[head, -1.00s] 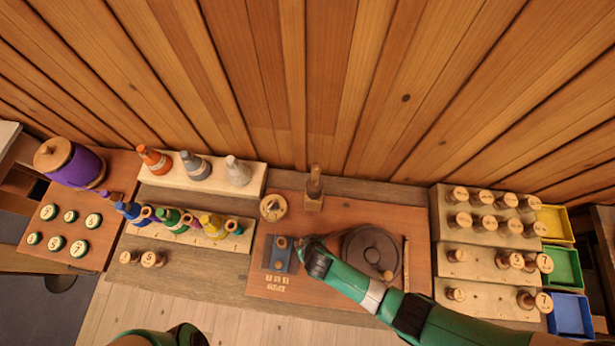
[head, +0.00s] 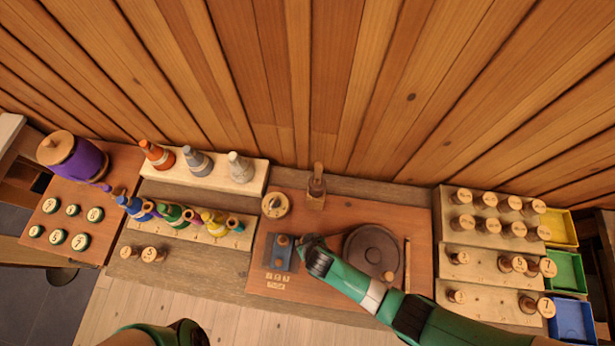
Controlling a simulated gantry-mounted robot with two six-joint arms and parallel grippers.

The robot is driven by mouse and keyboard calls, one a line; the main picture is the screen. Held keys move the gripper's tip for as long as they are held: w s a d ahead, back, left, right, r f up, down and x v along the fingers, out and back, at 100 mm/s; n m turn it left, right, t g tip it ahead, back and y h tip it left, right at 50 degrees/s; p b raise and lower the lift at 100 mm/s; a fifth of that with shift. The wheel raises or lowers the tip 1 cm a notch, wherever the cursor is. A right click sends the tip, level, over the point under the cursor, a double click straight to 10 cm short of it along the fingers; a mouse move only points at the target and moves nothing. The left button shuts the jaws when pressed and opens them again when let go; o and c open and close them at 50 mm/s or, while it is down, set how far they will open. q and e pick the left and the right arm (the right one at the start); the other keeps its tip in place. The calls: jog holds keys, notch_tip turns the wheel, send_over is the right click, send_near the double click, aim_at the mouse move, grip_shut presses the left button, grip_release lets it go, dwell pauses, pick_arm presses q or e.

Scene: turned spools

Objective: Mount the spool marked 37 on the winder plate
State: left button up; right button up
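A dark round disc (head: 372,248) lies on the reddish-brown board in the middle, with a small wooden knob near its lower right edge. I cannot tell which of these is the winder plate. My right gripper (head: 304,240) is just right of the blue plate; its fingers are too small and dark to read. Wooden spools (head: 508,264) stand on the stepped rack at right, some showing single digits. I cannot make out a 37. My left gripper is out of view; part of my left arm shows at the bottom.
Two wooden spools (head: 151,254) stand front left. Coloured cones (head: 239,167) and bobbins line the pale racks behind. A purple drum (head: 73,161) is far left. Yellow, green and blue trays (head: 571,321) are at far right. A wooden post (head: 316,188) stands behind the board.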

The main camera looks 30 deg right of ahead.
jog(key=shift+f+b, duration=0.6)
jog(key=shift+f, duration=0.05)
jog(key=o, duration=1.1)
jog(key=shift+r, duration=0.1)
jog(key=p+v, duration=0.2)
jog(key=p, duration=0.1)
jog(key=shift+r, duration=0.3)
jog(key=p+v, duration=0.8)
jog(key=shift+s+a+r, duration=0.1)
jog(key=shift+s, duration=0.1)
